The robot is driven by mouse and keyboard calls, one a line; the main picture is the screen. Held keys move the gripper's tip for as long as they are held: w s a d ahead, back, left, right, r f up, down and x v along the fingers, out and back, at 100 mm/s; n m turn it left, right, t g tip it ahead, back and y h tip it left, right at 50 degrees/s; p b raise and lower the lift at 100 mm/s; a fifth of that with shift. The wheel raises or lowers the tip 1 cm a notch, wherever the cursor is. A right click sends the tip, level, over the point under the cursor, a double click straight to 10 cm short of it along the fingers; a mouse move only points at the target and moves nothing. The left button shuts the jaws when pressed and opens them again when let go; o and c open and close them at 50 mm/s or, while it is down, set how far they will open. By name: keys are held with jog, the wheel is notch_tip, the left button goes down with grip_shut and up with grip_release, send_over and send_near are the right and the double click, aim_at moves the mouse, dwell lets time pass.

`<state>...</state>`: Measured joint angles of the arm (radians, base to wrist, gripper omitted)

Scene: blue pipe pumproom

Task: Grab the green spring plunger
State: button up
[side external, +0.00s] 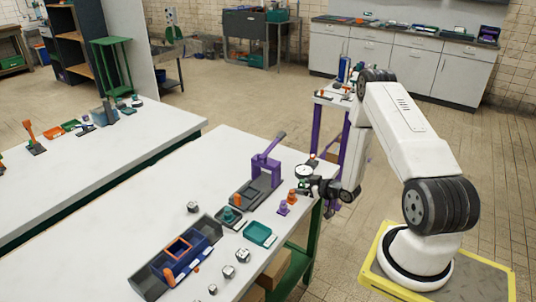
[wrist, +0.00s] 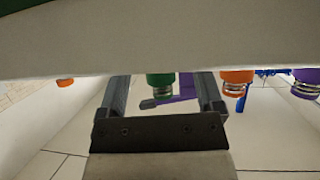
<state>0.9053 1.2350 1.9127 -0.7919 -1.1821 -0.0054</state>
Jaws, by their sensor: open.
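The green spring plunger (wrist: 160,80) shows in the wrist view, with a silver coil at its end. It lies between the two fingers of my gripper (wrist: 164,84), with gaps to both sides, so the fingers do not appear to touch it. My gripper (side external: 308,187) is open, low over the right edge of the white worktable in the side view. In that view I cannot make out the green plunger clearly; my gripper appears to cover it.
An orange plunger (side external: 292,196) and a purple one (side external: 283,208) stand beside my gripper. A purple press (side external: 266,170) and a round dial (side external: 304,171) are close by. A teal tray (side external: 260,235) lies towards the front.

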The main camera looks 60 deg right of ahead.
jog(key=shift+w+f, duration=0.15)
jog(key=shift+w, duration=0.3)
jog(key=shift+c, duration=0.3)
grip_shut()
jog(key=shift+r, duration=5)
jog(key=shift+w, duration=0.1)
